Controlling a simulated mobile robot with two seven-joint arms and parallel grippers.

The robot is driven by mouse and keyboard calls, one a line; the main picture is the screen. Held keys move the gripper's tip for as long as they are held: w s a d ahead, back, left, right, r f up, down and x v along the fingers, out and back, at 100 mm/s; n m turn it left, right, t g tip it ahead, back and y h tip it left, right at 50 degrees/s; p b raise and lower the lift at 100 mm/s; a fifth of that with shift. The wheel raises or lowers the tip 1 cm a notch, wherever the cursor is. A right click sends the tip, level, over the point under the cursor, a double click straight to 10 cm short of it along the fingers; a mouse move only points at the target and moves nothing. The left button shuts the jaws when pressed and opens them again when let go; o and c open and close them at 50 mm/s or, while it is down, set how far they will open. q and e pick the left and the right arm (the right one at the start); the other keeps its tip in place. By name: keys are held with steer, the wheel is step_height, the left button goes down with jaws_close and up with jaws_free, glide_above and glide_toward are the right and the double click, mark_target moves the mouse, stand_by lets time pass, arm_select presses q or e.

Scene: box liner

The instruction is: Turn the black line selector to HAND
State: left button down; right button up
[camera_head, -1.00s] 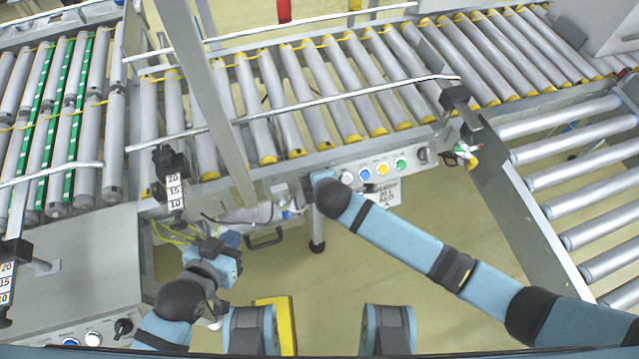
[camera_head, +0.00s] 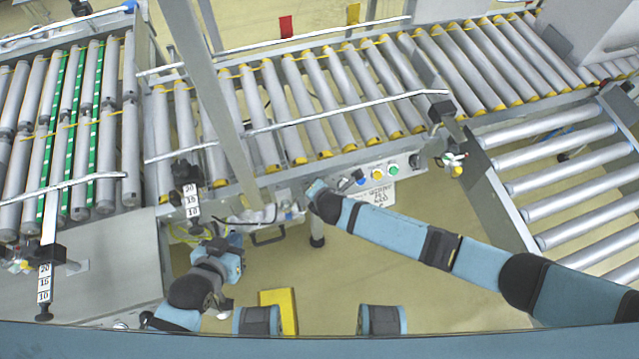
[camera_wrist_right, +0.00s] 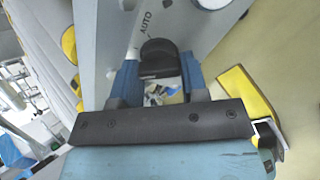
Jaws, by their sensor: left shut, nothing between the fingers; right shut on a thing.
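The black selector (camera_wrist_right: 158,52) shows in the right wrist view as a dark rounded knob on a grey panel. An AUTO label is printed above and left of it, and no HAND label is visible. My right gripper (camera_wrist_right: 159,78) has its two blue fingers on either side of the knob and is shut on it. In the head view, my right arm reaches to the control panel's left part, where the wrist hides the gripped knob. My left gripper (camera_head: 233,243) is shut and empty, low in front of the conveyor frame. Its fingertips are hard to make out.
The panel carries a blue (camera_head: 360,177), a yellow (camera_head: 377,174) and a green button (camera_head: 394,170), with another black knob (camera_head: 415,160) at its right end. A grey post (camera_head: 207,85) stands left of centre. A yellow block (camera_head: 280,308) lies low on the floor.

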steer(key=shift+r+n+p, duration=0.1)
steer(key=shift+n+p, duration=0.75)
steer(key=shift+n, duration=0.45)
steer(key=o, duration=0.6)
steer(key=shift+o, duration=0.2)
